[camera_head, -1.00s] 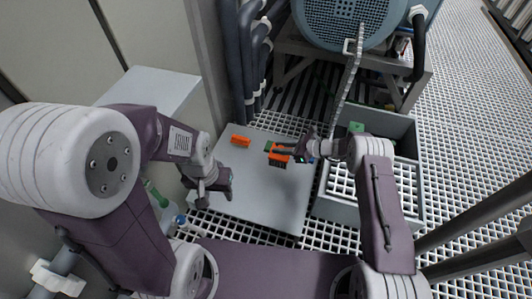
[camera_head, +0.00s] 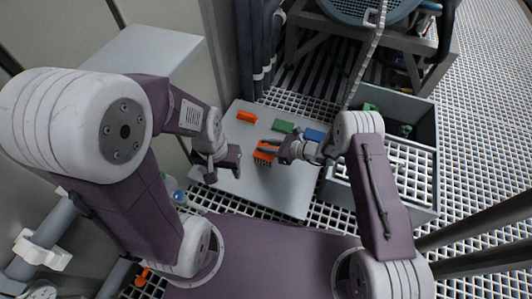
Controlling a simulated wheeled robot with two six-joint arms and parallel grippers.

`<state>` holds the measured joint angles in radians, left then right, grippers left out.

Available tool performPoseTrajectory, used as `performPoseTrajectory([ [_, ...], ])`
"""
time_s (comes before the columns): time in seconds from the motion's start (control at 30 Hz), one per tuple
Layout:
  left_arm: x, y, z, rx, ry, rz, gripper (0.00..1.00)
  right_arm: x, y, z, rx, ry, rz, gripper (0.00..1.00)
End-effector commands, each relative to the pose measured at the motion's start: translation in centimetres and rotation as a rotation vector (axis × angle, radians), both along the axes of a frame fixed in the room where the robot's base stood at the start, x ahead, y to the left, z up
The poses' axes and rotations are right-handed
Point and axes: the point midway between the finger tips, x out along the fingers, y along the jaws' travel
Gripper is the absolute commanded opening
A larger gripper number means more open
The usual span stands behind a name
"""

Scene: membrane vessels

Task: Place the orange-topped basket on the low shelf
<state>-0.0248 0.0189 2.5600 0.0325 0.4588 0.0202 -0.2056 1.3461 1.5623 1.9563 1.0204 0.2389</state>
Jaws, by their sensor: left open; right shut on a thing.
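The orange-topped basket (camera_head: 264,153) has a dark, ribbed lower part under its orange top. My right gripper (camera_head: 272,147) reaches in from the right and is shut on its top. The basket is over a low pale grey board (camera_head: 285,195); I cannot tell whether it touches it. My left gripper (camera_head: 229,166) is open and empty, left of the basket, over the board's left edge. A flat pale shelf (camera_head: 150,50) juts out at the upper left; I cannot tell which surface is the low shelf.
An orange block (camera_head: 247,117), a green block (camera_head: 283,127) and a blue block (camera_head: 314,135) lie on the board's far part. A grey crate (camera_head: 424,160) stands at right. Dark pipes (camera_head: 258,45) rise behind. The board's front part is clear.

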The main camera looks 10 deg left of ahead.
Motion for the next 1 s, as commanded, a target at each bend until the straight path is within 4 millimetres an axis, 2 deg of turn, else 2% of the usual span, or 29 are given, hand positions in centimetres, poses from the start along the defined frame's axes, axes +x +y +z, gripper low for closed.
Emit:
performPoseTrajectory([
  [0.2,0.0,0.0,-3.9,0.0,0.0,0.0,0.51,0.1,0.0,-4.2,0.001,0.0,0.0,0.0],
  [0.57,0.0,0.0,-3.8,0.0,0.0,0.0,0.51,0.1,0.0,-4.2,0.001,0.0,0.0,0.0],
  [0.6,0.0,0.0,-3.8,0.0,0.0,0.0,0.51,0.1,0.0,-4.3,0.0,0.001,0.0,0.26],
  [0.67,0.0,0.0,-3.7,0.0,0.0,0.0,0.51,0.1,0.0,-4.2,0.0,0.001,0.0,0.42],
  [0.7,0.0,0.0,-3.7,0.0,0.0,0.0,0.51,0.0,0.0,-4.2,0.0,0.001,0.0,0.45],
  [1.0,0.0,0.0,-3.4,0.0,0.0,0.0,0.51,0.1,0.0,-3.8,0.0,0.001,0.0,0.45],
])
